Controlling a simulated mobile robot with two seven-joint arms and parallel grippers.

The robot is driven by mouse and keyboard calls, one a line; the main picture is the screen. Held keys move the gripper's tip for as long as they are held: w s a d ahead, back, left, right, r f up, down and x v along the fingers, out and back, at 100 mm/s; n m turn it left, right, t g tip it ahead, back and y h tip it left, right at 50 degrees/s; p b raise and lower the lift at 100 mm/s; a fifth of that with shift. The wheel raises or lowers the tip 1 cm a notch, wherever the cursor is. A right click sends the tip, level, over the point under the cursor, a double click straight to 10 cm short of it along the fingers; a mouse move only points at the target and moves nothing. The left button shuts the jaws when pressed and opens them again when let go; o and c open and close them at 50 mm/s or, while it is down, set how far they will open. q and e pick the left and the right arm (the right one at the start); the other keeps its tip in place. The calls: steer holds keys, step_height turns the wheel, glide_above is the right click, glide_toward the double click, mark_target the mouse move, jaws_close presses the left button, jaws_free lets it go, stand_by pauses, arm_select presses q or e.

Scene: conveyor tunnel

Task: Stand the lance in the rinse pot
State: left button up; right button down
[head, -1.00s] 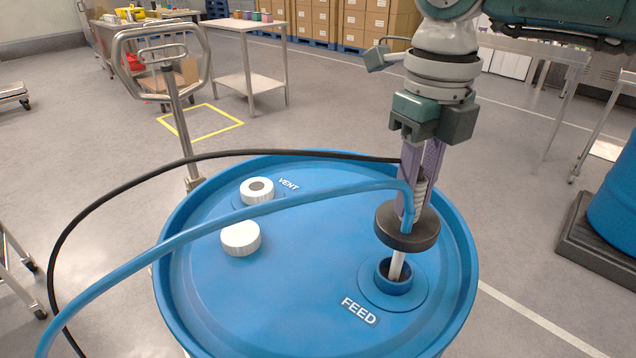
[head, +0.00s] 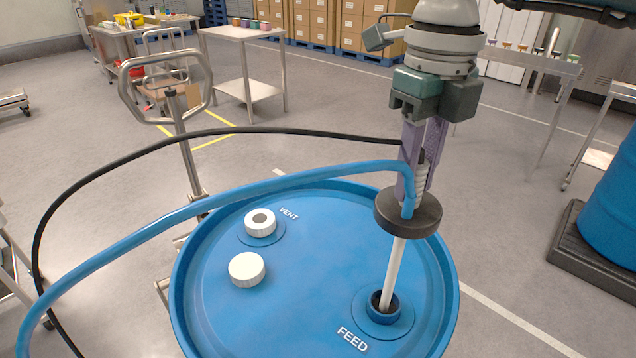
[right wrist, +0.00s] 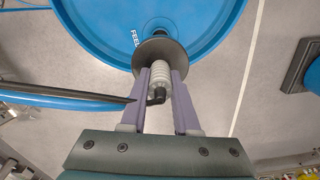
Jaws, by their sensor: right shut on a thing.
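My right gripper (head: 414,192) is shut on the ribbed grey head of the lance, above the drum. The lance has a black disc collar (head: 408,213) and a white tube (head: 394,268) that runs down, slightly tilted, into the blue FEED opening (head: 383,308). The tube's lower end is hidden inside. In the right wrist view, the purple fingers flank the ribbed head (right wrist: 160,75), with the collar (right wrist: 160,54) beyond. I cannot make out a rinse pot in either view. My left gripper is not in view.
The blue drum (head: 300,295) carries two white caps, one at VENT (head: 260,222) and one loose-looking (head: 247,270). A blue hose (head: 220,200) and a black cable (head: 190,140) arc left from the lance. A handled cart (head: 165,95) stands behind; another blue drum (head: 612,215) is at right.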

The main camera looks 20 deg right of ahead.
steer(key=shift+r+p, duration=2)
steer(key=shift+r, duration=1)
step_height(320, 180, up, 8)
steer(key=p, duration=0.5)
steer(key=shift+f+p, duration=0.25)
steer(key=shift+p, duration=0.05)
